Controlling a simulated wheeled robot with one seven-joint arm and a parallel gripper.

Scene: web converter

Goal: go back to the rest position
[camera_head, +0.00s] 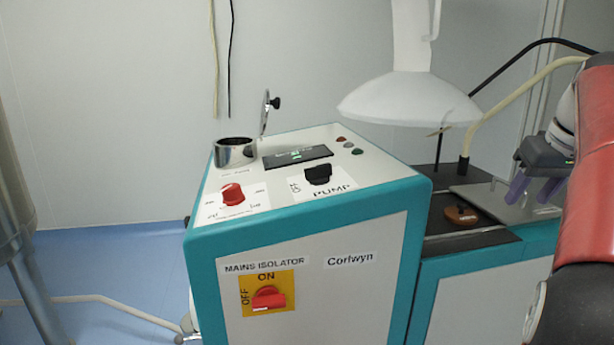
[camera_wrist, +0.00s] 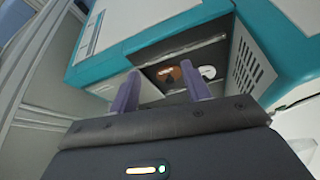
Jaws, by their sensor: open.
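My gripper (camera_head: 534,190) is at the right of the head view, with its two purple fingers pointing down beside the low deck of the machine. In the wrist view, the gripper (camera_wrist: 161,88) has its fingers spread apart with nothing between them. The fingers point toward the teal and white machine (camera_wrist: 115,42). A brown piece (camera_head: 461,215) lies on the dark deck plate, apart from the fingers. It also shows in the wrist view beyond the fingertips (camera_wrist: 174,73).
The teal and white cabinet (camera_head: 310,262) carries a red mains isolator switch (camera_head: 268,298), a red knob (camera_head: 233,194), a black pump switch (camera_head: 319,175) and a metal cup (camera_head: 236,153). A white hood (camera_head: 408,97) hangs above the deck.

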